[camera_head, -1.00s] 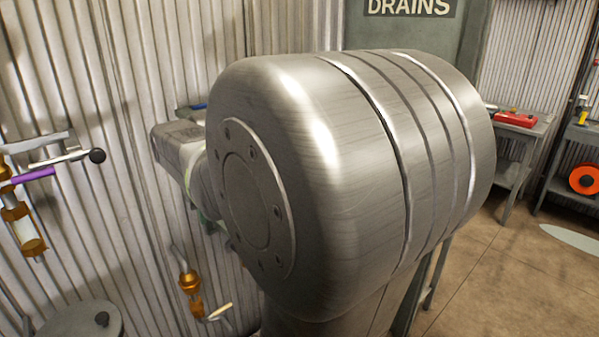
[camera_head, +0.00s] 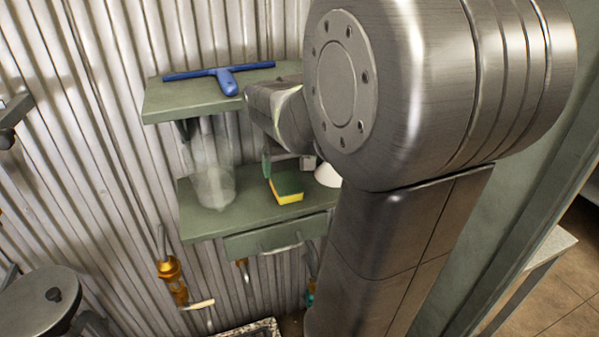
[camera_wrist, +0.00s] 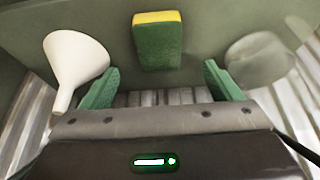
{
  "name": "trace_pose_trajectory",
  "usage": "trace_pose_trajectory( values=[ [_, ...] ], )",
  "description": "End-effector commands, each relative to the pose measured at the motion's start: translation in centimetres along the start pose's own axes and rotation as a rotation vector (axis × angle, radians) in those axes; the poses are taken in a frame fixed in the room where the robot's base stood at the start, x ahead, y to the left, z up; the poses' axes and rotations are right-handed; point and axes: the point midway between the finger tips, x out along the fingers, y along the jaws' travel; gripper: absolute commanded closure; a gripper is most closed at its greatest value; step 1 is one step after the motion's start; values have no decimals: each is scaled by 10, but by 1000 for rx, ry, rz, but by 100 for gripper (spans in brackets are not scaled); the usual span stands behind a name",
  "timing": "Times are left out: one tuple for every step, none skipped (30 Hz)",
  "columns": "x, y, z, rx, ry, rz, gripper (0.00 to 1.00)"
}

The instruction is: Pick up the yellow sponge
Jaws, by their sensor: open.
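The yellow sponge (camera_head: 286,187) has a green top and a yellow lower layer. It lies on the lower green shelf (camera_head: 205,227), between a clear jar and a white funnel. In the wrist view the sponge (camera_wrist: 157,42) is ahead of my gripper (camera_wrist: 162,84), roughly centred between the two green fingers. The fingers are apart with nothing between them. In the head view part of a green finger (camera_head: 267,165) shows just behind the sponge, and my arm hides the rest of the gripper.
The white funnel (camera_wrist: 75,66) is close to the left finger in the wrist view. The clear jar (camera_head: 212,178) stands left of the sponge. An upper shelf (camera_head: 165,100) holds a blue squeegee (camera_head: 224,78). A drawer (camera_head: 277,240) is below the lower shelf.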

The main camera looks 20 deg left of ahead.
Motion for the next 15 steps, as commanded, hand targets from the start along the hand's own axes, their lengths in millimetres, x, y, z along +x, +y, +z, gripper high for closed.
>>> trace_pose_trajectory(
  values=[
    [8,0,0,0,-5,0,15],
    [12,0,0,0,-4,0,15],
    [15,0,0,0,-3,0,15],
    [18,0,0,0,-3,0,15],
    [19,0,0,0,-2,0,15],
    [21,0,0,0,-1,0,15],
    [23,0,0,0,-1,0,15],
    [25,0,1,0,-2,0,15],
    [30,0,2,0,-4,0,15],
    [33,0,2,0,-3,0,15],
    [38,0,4,0,-5,0,15],
    [45,0,4,0,-6,0,15],
    [49,0,5,0,-6,0,15],
    [54,0,6,0,-4,0,15],
    [59,0,5,0,-4,0,15]
  ],
)
